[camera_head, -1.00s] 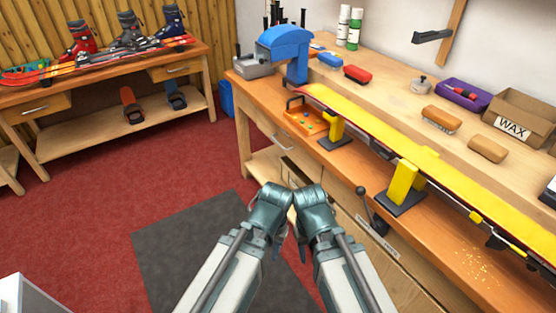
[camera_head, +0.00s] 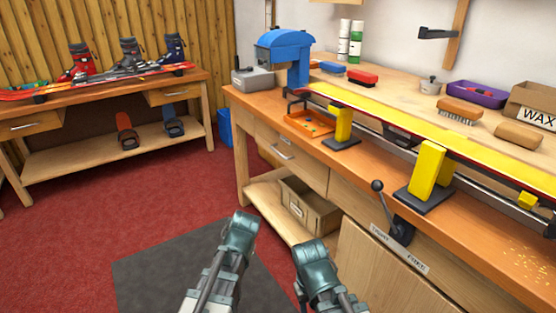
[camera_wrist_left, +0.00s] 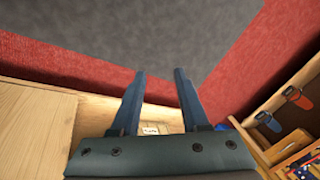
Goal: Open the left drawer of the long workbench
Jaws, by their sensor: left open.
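The long workbench (camera_head: 330,153) runs along the right side of the head view. Its left drawer (camera_head: 308,168) is shut, its front flush under the top, with a silver bar handle (camera_head: 281,148). My left gripper (camera_wrist_left: 160,75) is open and empty in the left wrist view; pale wood is beside it on the left, and the drawer handle does not show there. In the head view my left arm reaches in low, left of and in front of the drawer. My right arm is beside it; neither gripper's fingers show in that view.
A box (camera_head: 305,207) stands on the low shelf (camera_head: 265,200) under the drawer. A lever with a black knob (camera_head: 377,186) sticks out at the bench front. Another bench (camera_head: 100,95) holds boots and skis. Red floor and a grey mat (camera_head: 150,280) lie clear.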

